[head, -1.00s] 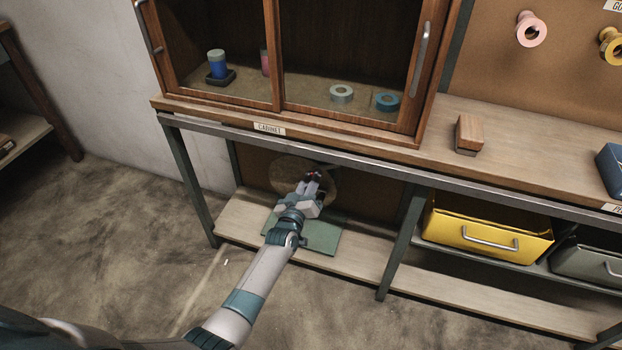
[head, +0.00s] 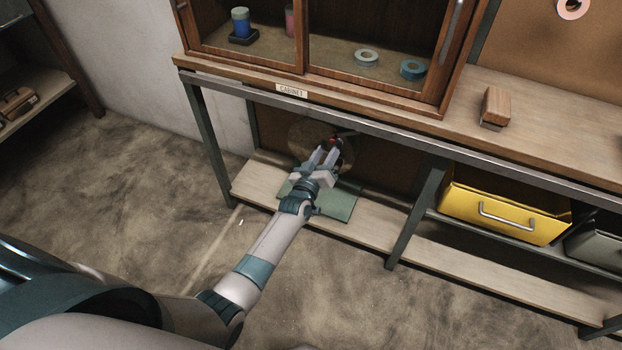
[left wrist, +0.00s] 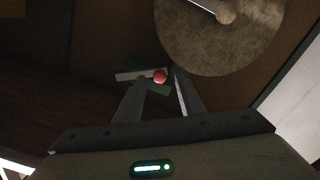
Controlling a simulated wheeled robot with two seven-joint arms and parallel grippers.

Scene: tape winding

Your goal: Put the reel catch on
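The reel (head: 307,134) is a large, dull brown disc under the bench, below the cabinet. It fills the upper right of the left wrist view (left wrist: 215,40), with a pale bar across its face. The catch shows as a small red knob (left wrist: 160,76) beside the reel's edge, in front of a pale and dark green piece (left wrist: 130,74). The red knob also shows in the head view (head: 333,142). My left gripper (head: 327,155) points at it with its fingers apart. In the left wrist view the knob appears between the fingertips (left wrist: 160,80); contact cannot be told. My right gripper is out of view.
The bench top (head: 400,128) overhangs my left gripper. A lower shelf (head: 262,182) with a green mat (head: 340,203) lies beneath it. A bench leg (head: 416,212) and a yellow drawer (head: 500,208) stand to the right. A wooden block (head: 496,105) rests on the bench top.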

